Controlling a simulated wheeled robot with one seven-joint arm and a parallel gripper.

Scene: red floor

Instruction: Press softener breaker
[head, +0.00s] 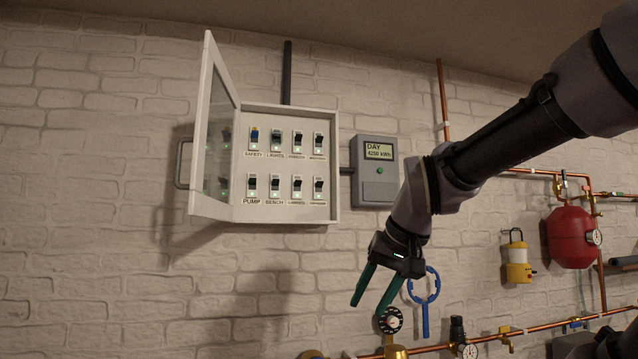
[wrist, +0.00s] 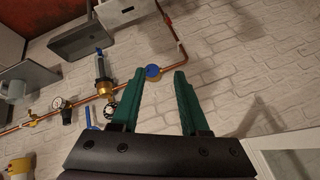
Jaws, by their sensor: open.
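The breaker box (head: 285,214) hangs on the brick wall in the head view, its glass door (head: 213,135) swung open to the left. I can read SAFETY and LIGHTS in the upper row, PUMP and BENCH in the lower row. The right-hand labels are too small to read, so I cannot tell which is the softener breaker. My gripper (head: 369,306) is open and empty, below and right of the box, pointing down. Its green fingers also show in the wrist view (wrist: 160,73), apart.
A grey meter (head: 376,172) sits right of the box. A blue ring-shaped wrench (head: 424,288) hangs behind my gripper. Copper pipes (head: 540,327) with gauges and valves run below. A yellow lantern (head: 517,258) and red tank (head: 572,238) are at right. The wall below the box is clear.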

